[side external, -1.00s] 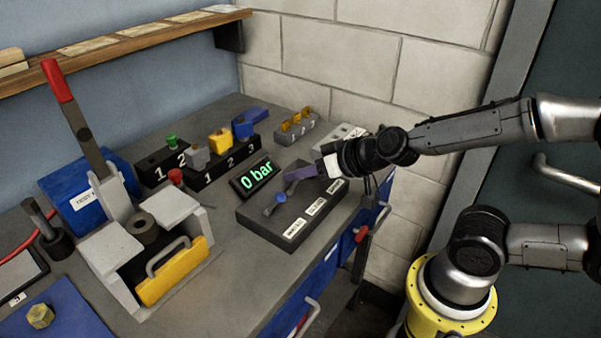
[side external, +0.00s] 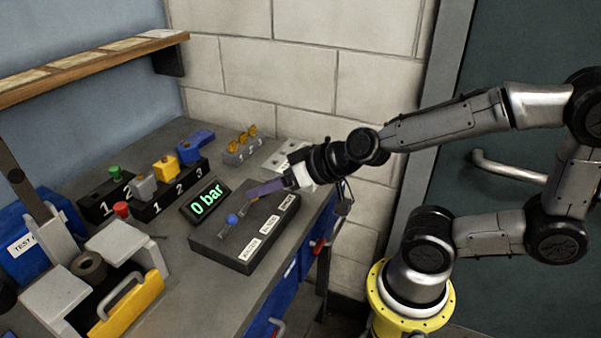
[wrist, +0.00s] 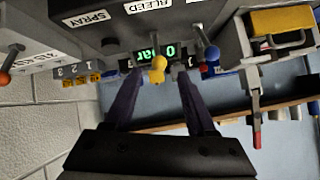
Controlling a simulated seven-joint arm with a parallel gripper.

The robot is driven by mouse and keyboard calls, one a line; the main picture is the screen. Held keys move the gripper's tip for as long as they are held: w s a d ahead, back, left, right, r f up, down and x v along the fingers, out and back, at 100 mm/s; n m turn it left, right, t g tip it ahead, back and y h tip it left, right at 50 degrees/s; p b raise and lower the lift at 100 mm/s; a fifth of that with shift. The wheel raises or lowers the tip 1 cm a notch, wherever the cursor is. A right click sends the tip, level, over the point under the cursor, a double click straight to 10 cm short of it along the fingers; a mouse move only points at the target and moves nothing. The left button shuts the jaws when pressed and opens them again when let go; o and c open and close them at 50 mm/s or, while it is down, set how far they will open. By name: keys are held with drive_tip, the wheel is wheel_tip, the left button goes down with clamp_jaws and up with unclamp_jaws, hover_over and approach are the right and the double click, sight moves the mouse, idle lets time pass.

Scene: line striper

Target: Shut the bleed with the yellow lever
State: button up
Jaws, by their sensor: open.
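The yellow lever (wrist: 158,66) has a round knob and shows in the wrist view, close to the label reading BLEED. It appears between the two purple fingers of my gripper (wrist: 160,78), with visible space on both sides. In the side view my gripper (side external: 250,194) is open over the dark valve block (side external: 221,250), its fingers angled down to the left. There the yellow lever is not visible, hidden around my fingers. I cannot tell how deep the knob sits between the fingertips.
A blue-knobbed lever (side external: 232,218) stands on the block, left of my fingers. An orange knob (wrist: 6,76) shows at the wrist view's left edge. A display (side external: 207,200) reading 0 bar stands behind the block. Numbered holders (side external: 170,195) with coloured pieces are farther back.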

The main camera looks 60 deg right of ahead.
drive_tip(key=v, duration=0.8)
drive_tip(key=shift+s+r, duration=0.2)
drive_tip(key=shift+s, duration=0.1)
drive_tip(key=s+d+n+g+h, duration=0.1)
drive_tip(key=s+n+g, duration=0.1)
drive_tip(key=s+g, duration=0.3)
drive_tip(key=shift+s+n, duration=0.3)
drive_tip(key=shift+s, duration=0.7)
drive_tip(key=shift+r, duration=0.1)
